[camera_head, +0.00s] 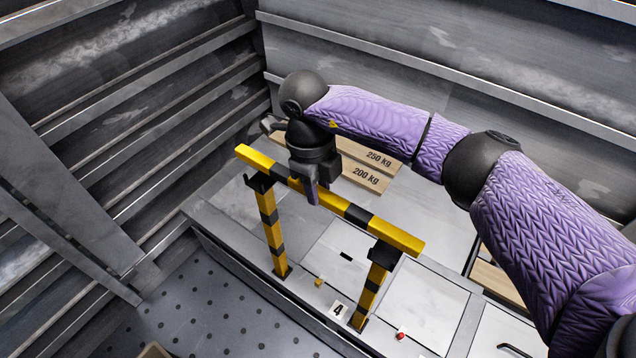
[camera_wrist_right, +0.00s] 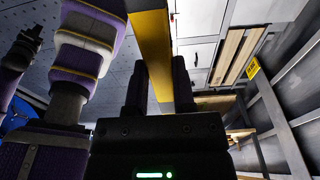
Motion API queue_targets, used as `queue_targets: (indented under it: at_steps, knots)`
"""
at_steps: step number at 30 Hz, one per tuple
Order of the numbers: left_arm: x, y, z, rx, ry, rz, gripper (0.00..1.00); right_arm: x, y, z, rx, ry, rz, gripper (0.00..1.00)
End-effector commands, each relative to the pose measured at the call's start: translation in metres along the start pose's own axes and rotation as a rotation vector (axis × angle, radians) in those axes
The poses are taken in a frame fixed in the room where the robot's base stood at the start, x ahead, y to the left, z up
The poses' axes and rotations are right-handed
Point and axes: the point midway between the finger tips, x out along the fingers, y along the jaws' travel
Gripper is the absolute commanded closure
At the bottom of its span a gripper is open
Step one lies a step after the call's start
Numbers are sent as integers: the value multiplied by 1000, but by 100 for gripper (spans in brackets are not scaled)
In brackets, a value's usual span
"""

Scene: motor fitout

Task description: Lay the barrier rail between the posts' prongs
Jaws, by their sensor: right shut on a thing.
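The yellow-and-black barrier rail (camera_head: 333,203) lies across above two striped posts, running from upper left to lower right. My right gripper (camera_head: 311,187) is shut on the rail left of its middle, reaching down from above. In the right wrist view the rail (camera_wrist_right: 152,42) passes between the two dark fingers (camera_wrist_right: 158,88). The left post (camera_head: 270,230) and right post (camera_head: 371,288) stand upright, each with a black pronged bracket on top. The rail is at the height of the brackets and partly covers them. I cannot tell whether it rests between the prongs. My left gripper is not in view.
Wooden boards marked 250 kg and 200 kg (camera_head: 366,177) lie behind the gripper. A card marked 4 (camera_head: 338,310) and a small red object (camera_head: 400,336) are near the right post. Ribbed metal walls (camera_head: 150,110) close off the left and back. The perforated floor (camera_head: 215,315) in front is mostly clear.

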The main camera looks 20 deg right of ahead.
Motion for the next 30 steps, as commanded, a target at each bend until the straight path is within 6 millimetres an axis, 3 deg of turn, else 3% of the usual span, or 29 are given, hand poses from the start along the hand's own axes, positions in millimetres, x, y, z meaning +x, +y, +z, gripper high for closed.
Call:
queue_targets:
  at_steps: [13,30]
  knots:
    - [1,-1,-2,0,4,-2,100,1,0,0,0,-1,0,100]
    - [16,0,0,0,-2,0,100,25,0,3,0,-1,0,100]
